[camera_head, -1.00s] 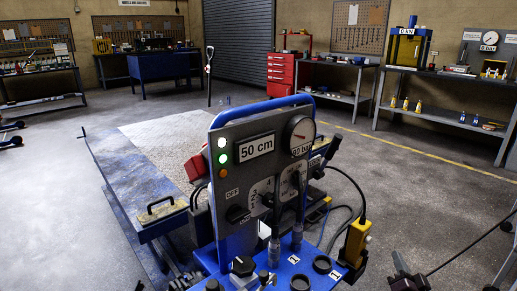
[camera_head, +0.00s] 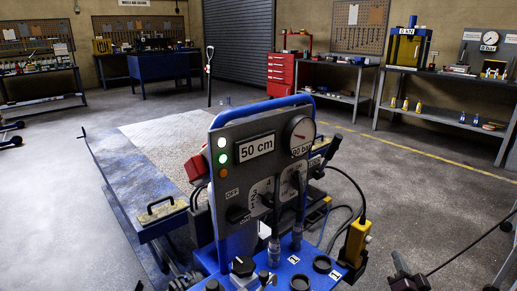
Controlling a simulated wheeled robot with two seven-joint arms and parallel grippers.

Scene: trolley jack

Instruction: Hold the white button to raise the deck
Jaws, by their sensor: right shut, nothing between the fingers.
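The blue control stand (camera_head: 285,275) carries an upright grey panel (camera_head: 232,165) with a "50 cm" display (camera_head: 256,146) and a round gauge (camera_head: 299,135). A yellow hand control (camera_head: 355,243) hangs at the stand's right side on a black cable. A small pale button (camera_head: 368,239) shows on its right face. The long, low blue deck (camera_head: 133,170) lies behind the stand to the left. My right gripper (camera_head: 402,272) is at the bottom right, shut and empty, apart from the yellow control.
A red tool cabinet (camera_head: 282,75) and grey benches (camera_head: 440,88) stand along the back and right walls. A blue workbench (camera_head: 160,66) is at the back. Dark cables loop beside the stand. The floor at right (camera_head: 430,180) is mostly clear.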

